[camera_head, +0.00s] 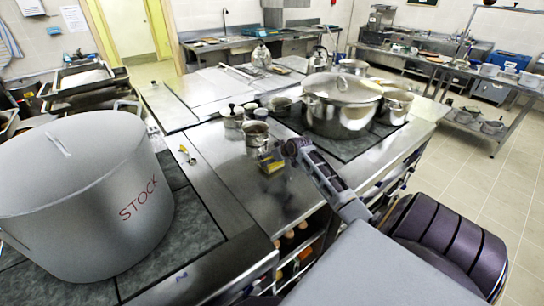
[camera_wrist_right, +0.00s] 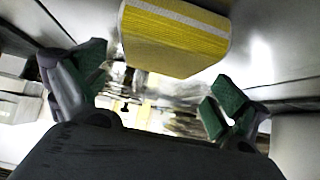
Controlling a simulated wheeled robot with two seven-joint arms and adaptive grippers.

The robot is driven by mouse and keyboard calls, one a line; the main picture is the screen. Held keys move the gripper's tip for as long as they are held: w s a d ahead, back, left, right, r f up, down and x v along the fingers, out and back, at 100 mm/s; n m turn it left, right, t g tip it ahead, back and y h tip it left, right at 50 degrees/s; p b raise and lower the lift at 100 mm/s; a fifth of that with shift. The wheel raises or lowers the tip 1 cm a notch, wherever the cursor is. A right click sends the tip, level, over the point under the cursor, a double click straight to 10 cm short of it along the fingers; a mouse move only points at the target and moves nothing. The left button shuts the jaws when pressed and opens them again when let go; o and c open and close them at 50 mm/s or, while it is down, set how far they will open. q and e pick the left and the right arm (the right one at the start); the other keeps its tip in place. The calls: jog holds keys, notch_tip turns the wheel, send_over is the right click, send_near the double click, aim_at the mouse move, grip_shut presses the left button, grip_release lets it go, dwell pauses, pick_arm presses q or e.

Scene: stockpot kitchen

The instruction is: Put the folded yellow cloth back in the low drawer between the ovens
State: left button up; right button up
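The folded yellow cloth (camera_head: 270,162) is on the steel counter in the head view, right by my right gripper (camera_head: 286,152). In the right wrist view the cloth (camera_wrist_right: 175,38) is a thick yellow block with a paler striped edge, at the top middle. The green-padded fingers of my right gripper (camera_wrist_right: 157,84) are spread wide on either side, with the cloth ahead of them and not clasped. I cannot make out the low drawer between the ovens. My left gripper is not in view.
A large stockpot (camera_head: 85,200) marked STOCK fills the left. A lidded pot (camera_head: 340,110) stands behind the gripper. Small pots (camera_head: 255,132) stand beyond the cloth. An open shelf with bottles (camera_head: 296,245) is below the counter front. Floor at right (camera_head: 460,165) is clear.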

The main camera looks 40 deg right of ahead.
jog(key=shift+r, duration=0.15)
jog(key=v, duration=1.2)
dwell(0.6)
dwell(0.5)
